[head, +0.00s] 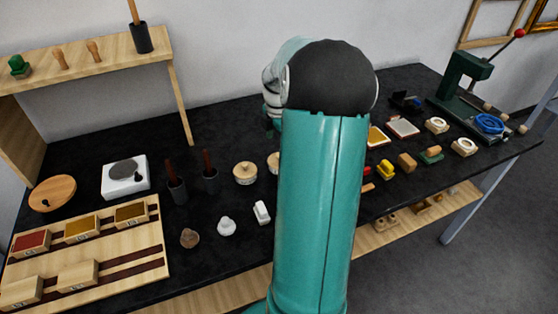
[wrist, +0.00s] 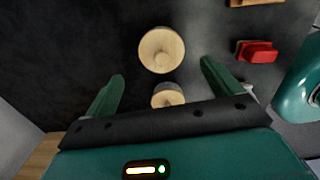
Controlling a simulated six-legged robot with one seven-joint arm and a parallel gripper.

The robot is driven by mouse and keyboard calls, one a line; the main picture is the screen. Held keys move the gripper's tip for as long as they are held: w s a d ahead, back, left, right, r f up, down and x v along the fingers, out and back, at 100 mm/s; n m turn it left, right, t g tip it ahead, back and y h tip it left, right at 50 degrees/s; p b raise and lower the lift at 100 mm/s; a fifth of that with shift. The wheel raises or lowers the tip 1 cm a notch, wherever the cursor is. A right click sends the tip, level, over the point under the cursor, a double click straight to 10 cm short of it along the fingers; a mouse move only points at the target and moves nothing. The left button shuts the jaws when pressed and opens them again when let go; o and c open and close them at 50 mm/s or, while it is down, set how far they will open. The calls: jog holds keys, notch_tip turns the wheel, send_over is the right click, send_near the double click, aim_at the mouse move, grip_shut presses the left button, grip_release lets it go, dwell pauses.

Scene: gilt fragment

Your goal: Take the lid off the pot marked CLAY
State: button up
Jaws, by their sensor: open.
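Two round pots with pale wooden knobbed lids stand on the black bench. In the head view one lidded pot (head: 245,173) is in the clear, left of my arm. The other lidded pot (head: 274,162) is partly covered by my arm. No CLAY mark can be read on either. In the wrist view one wooden lid (wrist: 161,50) lies ahead, around the line between my fingertips. A second wooden lid (wrist: 168,96) is nearer, partly hidden by my gripper's dark palm edge. My gripper (wrist: 162,69) is open and empty, above the lids. My arm hides it in the head view.
Dark brush cups (head: 176,190), a white scale (head: 125,178) and a tray of boxes (head: 140,256) stand to the left. A white block (head: 262,212) and a white knobbed piece (head: 226,227) sit in front. A red piece (wrist: 257,51) lies to the right.

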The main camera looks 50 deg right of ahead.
jog(key=f, duration=0.5)
jog(key=shift+s+f, duration=0.2)
jog(key=shift+f, duration=0.15)
jog(key=c, duration=1.1)
jog(key=shift+o, duration=0.2)
